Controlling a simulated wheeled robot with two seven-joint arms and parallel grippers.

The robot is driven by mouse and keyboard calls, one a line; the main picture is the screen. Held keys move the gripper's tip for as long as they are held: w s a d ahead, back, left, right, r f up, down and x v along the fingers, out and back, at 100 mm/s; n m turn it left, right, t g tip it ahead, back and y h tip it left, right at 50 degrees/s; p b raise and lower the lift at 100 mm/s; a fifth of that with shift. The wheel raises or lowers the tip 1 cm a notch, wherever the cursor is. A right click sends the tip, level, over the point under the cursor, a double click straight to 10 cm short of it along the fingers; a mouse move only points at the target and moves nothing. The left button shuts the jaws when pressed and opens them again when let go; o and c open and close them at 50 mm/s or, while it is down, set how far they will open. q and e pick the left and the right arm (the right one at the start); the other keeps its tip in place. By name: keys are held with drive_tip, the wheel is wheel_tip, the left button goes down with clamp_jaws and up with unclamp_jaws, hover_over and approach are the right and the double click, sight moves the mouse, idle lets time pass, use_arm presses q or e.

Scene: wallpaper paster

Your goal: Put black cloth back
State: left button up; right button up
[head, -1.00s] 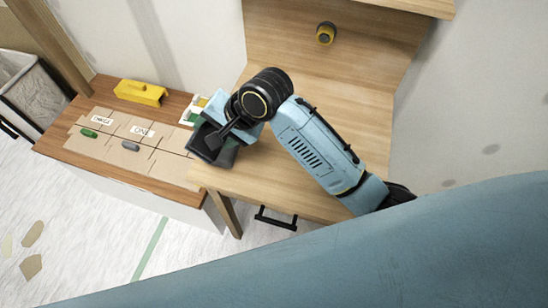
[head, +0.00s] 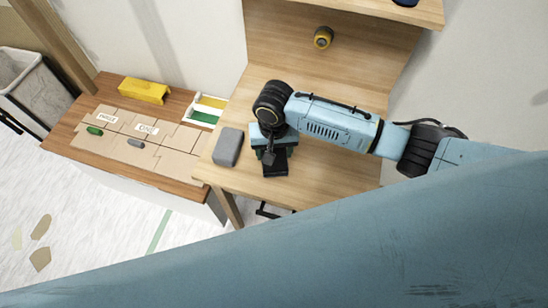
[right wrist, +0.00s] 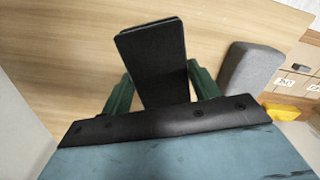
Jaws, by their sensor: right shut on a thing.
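The black cloth (right wrist: 152,62) shows in the right wrist view as a flat, stiff-looking black rectangle standing out between the green fingers. In the head view part of it shows as a black shape (head: 275,170) below my right gripper (head: 273,152). My right gripper, also in the right wrist view (right wrist: 160,88), is shut on it over the wooden desk (head: 330,165). I cannot tell whether the cloth touches the desk top. My left gripper is not in view.
A grey block (head: 228,147) lies on the desk just left of my right gripper. A low cabinet at the left bears cardboard pieces (head: 155,160), a yellow tool (head: 144,91) and a white tray (head: 193,109). A yellow-black roll (head: 322,38) is at the back.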

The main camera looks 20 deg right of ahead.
wheel_tip(320, 180, down, 4)
drive_tip(key=shift+r+b, duration=0.15)
drive_tip(key=shift+b, duration=0.25)
drive_tip(key=o, duration=1)
drive_tip(key=shift+r, duration=0.1)
wheel_tip(320, 180, up, 12)
drive_tip(key=shift+p, duration=1.2)
